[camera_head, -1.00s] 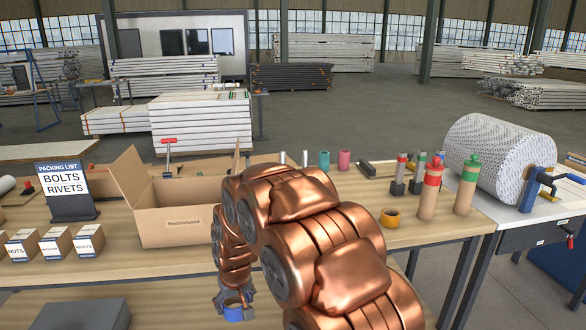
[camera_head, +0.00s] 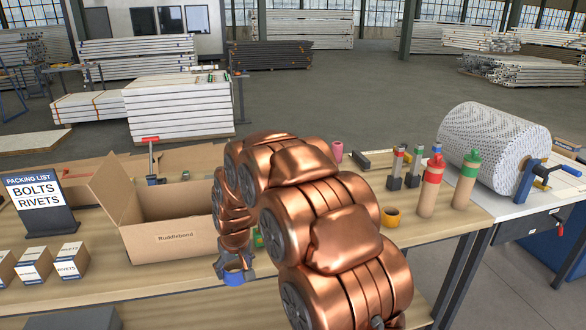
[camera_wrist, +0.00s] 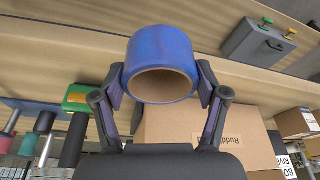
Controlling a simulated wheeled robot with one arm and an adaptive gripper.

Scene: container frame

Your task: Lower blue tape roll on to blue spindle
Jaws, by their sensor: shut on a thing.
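A blue tape roll (camera_wrist: 161,50) with a brown core is between the two fingers of my gripper (camera_wrist: 164,85) in the wrist view. The fingers touch it on either side. In the head view my gripper (camera_head: 233,268) holds the roll (camera_head: 234,278) off the bench, close to its front edge, right of the cardboard box. A small upright piece with a blue top (camera_head: 437,149), which may be the blue spindle, stands at the back right of the bench, behind the red-topped bottle. It is mostly hidden, and the roll is well away from it.
An open cardboard box (camera_head: 170,240) stands just left of my gripper. A large patterned roll (camera_head: 490,150) is beyond. My arm hides the bench's middle.

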